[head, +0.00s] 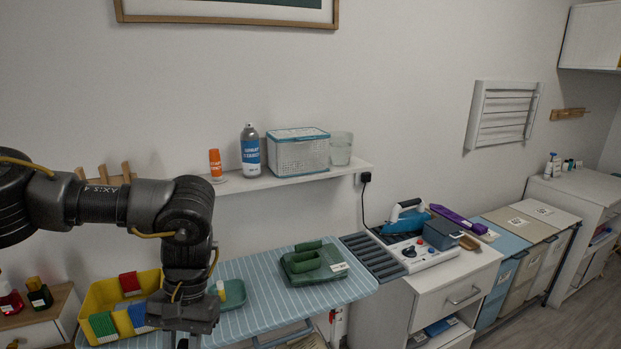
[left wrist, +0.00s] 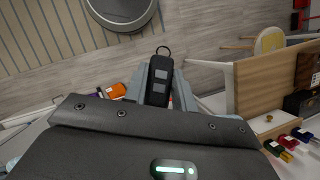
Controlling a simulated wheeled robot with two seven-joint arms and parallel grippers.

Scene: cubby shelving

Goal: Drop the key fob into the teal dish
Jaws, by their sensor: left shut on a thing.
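My left gripper (left wrist: 157,82) is shut on the black key fob (left wrist: 158,80), which has grey buttons and a ring at its end in the left wrist view. In the head view the arm hangs down over the left part of the ironing board, with the left gripper (head: 183,338) at the bottom edge; the fob cannot be made out there. A teal-green dish (head: 235,294) lies on the board just right of my gripper, partly hidden by the arm. My right gripper is not in view.
A yellow bin (head: 97,297) with coloured blocks is left of my arm. A green object (head: 313,264) lies on the striped ironing board (head: 268,312) farther right. A wall shelf (head: 290,177) with a spray can (head: 250,150) and a basket (head: 298,153) is behind.

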